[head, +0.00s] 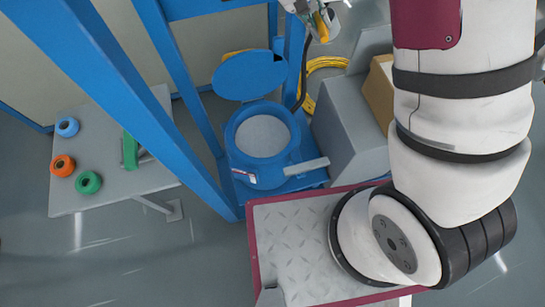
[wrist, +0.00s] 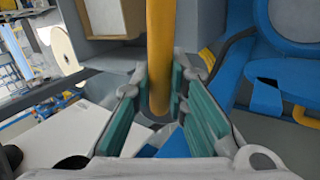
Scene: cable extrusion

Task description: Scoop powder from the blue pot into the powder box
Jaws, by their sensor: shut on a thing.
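The blue pot (head: 238,151) stands in the middle of the head view, with pale grey powder (head: 262,135) inside. Its round blue lid (head: 250,76) is swung open behind it. Part of the pot (wrist: 302,43) shows at the right of the wrist view. My gripper (head: 318,14) is at the top of the head view, beyond the pot and to its right. In the wrist view its teal-padded fingers (wrist: 160,108) are shut around a yellow handle (wrist: 161,50). The handle's far end runs out of frame. A tan box (head: 379,92), perhaps the powder box, is partly hidden by my arm.
A grey machine housing (head: 347,130) stands right of the pot. Blue frame posts (head: 178,85) rise to its left. A side table (head: 100,195) holds several coloured spools.

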